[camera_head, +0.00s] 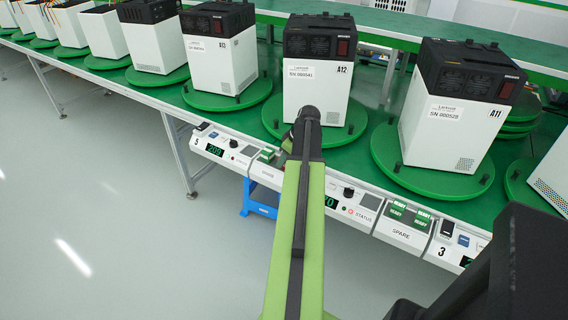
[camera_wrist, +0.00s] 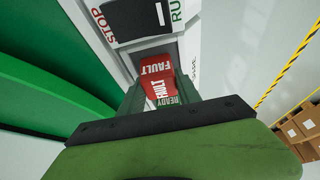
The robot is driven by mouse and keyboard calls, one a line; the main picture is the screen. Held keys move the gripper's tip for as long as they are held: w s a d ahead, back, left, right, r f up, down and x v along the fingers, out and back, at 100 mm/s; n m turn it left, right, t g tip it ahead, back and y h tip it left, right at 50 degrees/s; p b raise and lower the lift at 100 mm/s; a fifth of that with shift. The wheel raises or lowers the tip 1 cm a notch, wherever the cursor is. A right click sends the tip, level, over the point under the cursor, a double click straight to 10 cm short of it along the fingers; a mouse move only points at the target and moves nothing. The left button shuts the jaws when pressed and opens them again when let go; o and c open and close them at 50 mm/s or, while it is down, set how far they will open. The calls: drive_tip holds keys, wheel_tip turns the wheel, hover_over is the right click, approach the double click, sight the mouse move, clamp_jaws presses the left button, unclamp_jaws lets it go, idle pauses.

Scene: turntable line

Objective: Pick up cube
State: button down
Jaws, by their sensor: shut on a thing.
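In the wrist view my gripper (camera_wrist: 165,125), with its green and black near part filling the bottom, is shut on a cube at the label tray. Two red faces marked FAULT show just beyond it, a farther one (camera_wrist: 156,66) and a nearer one (camera_wrist: 159,91). A green face marked READY (camera_wrist: 168,101) shows beside the nearer red one. The jaw contact is hidden, so I cannot tell which face belongs to the held cube. In the head view my green arm covers the gripper; green cubes (camera_head: 267,155) show left of it.
White machines (camera_head: 317,84) stand on green turntables (camera_head: 342,134) along the green line. A control panel (camera_head: 240,155) runs along its front edge. A spare tray with READY cubes (camera_head: 409,214) is to the right. A blue stool (camera_head: 259,203) stands below. The floor at left is clear.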

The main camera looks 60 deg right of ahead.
drive_tip(key=shift+r, duration=0.1)
drive_tip(key=r+p, duration=0.5)
drive_tip(key=shift+s+r, duration=0.1)
drive_tip(key=shift+s, duration=0.3)
drive_tip(key=s+d+r+p, duration=0.2)
drive_tip(key=s+r+p, duration=0.3)
drive_tip(key=s, duration=0.5)
drive_tip(key=shift+s+r+p, duration=0.3)
drive_tip(key=shift+s+p, duration=0.1)
drive_tip(key=shift+p, duration=0.1)
